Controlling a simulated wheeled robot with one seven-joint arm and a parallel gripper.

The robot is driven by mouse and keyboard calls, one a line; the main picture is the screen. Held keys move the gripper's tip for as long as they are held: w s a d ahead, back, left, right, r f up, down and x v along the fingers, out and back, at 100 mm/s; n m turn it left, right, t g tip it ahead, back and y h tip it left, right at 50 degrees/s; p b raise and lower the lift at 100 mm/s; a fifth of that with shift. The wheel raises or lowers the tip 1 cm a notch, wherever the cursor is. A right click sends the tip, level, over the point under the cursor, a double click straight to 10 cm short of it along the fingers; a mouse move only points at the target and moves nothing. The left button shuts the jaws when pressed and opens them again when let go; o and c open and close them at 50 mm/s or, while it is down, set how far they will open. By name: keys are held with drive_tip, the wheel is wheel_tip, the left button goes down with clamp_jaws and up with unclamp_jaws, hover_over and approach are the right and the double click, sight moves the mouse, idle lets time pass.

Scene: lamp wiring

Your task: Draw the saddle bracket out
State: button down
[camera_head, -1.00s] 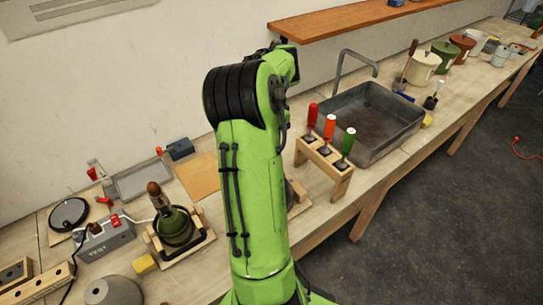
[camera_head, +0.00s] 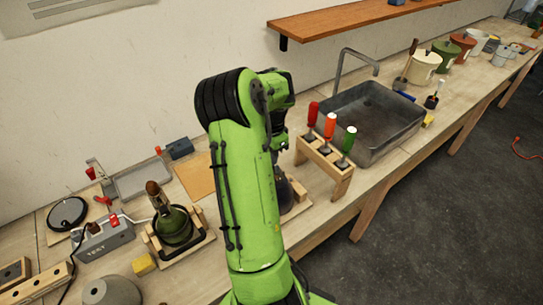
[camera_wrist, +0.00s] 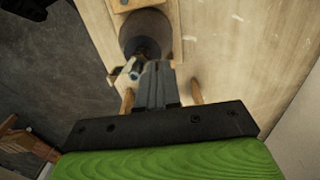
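My gripper (camera_wrist: 156,66) points down over the bench in the wrist view. Its two grey fingers lie close together, with no clear gap between them. Just left of the fingertips is a small pale piece with a blue part (camera_wrist: 133,69); I cannot tell whether they touch. A dark round, cone-like body (camera_wrist: 146,32) stands beyond the tips on a wooden base. I cannot pick out the saddle bracket with certainty. In the head view my arm hides the gripper, and the dark body (camera_head: 282,190) shows only partly behind it.
A wooden rack (camera_head: 325,169) with red, orange and green-handled tools stands right of my arm, before a grey sink (camera_head: 372,117). Left are a green bottle-like body (camera_head: 172,226) in a wooden cradle, a grey test box (camera_head: 104,240) and a yellow block (camera_head: 144,265).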

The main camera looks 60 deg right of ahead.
drive_tip(key=shift+r+p, duration=0.6)
drive_tip(key=shift+r, duration=0.05)
idle(0.5)
drive_tip(key=shift+w+a+r+p, duration=0.1)
drive_tip(key=shift+a+r+p, duration=0.05)
drive_tip(key=shift+r+p, duration=1.15)
drive_tip(key=shift+a+r+p, duration=0.15)
drive_tip(key=shift+r+p, duration=0.95)
drive_tip(key=shift+r, duration=0.4)
drive_tip(key=shift+f, duration=0.1)
